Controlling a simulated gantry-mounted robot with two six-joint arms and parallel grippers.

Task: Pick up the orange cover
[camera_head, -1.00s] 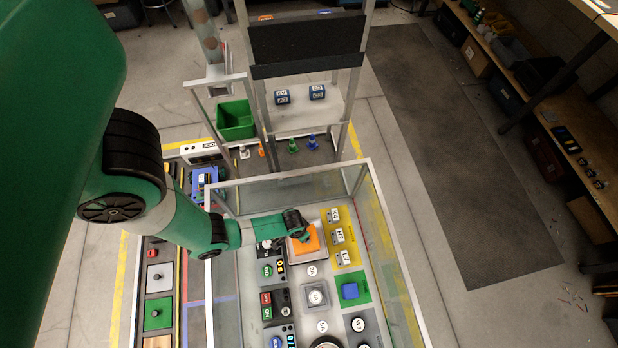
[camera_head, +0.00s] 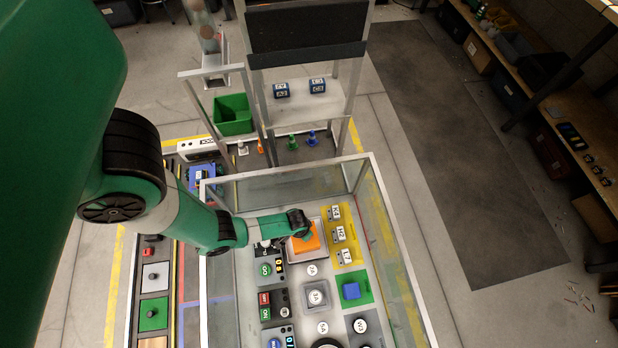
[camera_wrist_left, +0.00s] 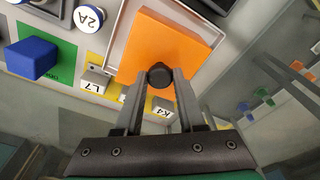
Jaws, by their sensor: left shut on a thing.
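The orange cover (camera_head: 307,240) is a flat square block in a pale square frame (camera_head: 319,258) on the bench panel. In the left wrist view the orange cover (camera_wrist_left: 165,45) fills the upper middle, with a dark round knob (camera_wrist_left: 160,75) at its near edge. My left gripper (camera_wrist_left: 160,84) is shut on this knob, one finger on each side. In the head view my left gripper (camera_head: 298,228) reaches over the cover from the left and hides part of it. My right gripper is not in view.
Glass walls (camera_head: 398,255) surround the panel. Beside the cover are a yellow plate with white labelled blocks (camera_head: 340,234) and a blue block (camera_head: 351,291) on green. A green bin (camera_head: 233,115) and small cones (camera_head: 311,138) stand beyond the far wall.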

